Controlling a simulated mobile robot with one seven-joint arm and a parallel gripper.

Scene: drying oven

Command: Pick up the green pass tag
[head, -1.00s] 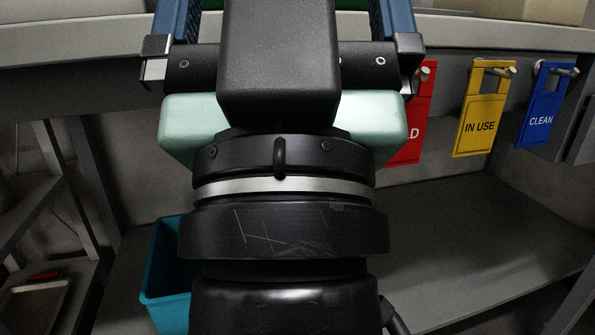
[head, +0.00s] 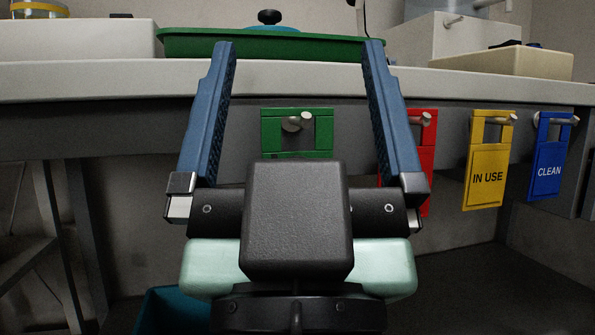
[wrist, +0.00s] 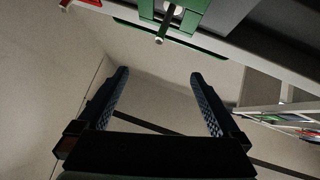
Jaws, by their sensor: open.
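The green pass tag (head: 268,128) hangs by its cut-out on a metal peg (head: 292,124) on the front of the bench. Its lower part is hidden behind my gripper in the head view. In the wrist view the green tag (wrist: 147,8) shows at the top, with its peg pointing out, beyond the fingertips. My gripper (head: 298,50) is open and empty, with its two blue fingers spread wide. In the head view the tag appears between the fingers; in the wrist view (wrist: 158,78) the fingers are apart from it.
A red tag (head: 424,160), a yellow IN USE tag (head: 486,180) and a blue CLEAN tag (head: 548,172) hang to the right. A green tray (head: 190,44) lies on the bench top (head: 90,82). A teal bin (head: 160,312) stands below.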

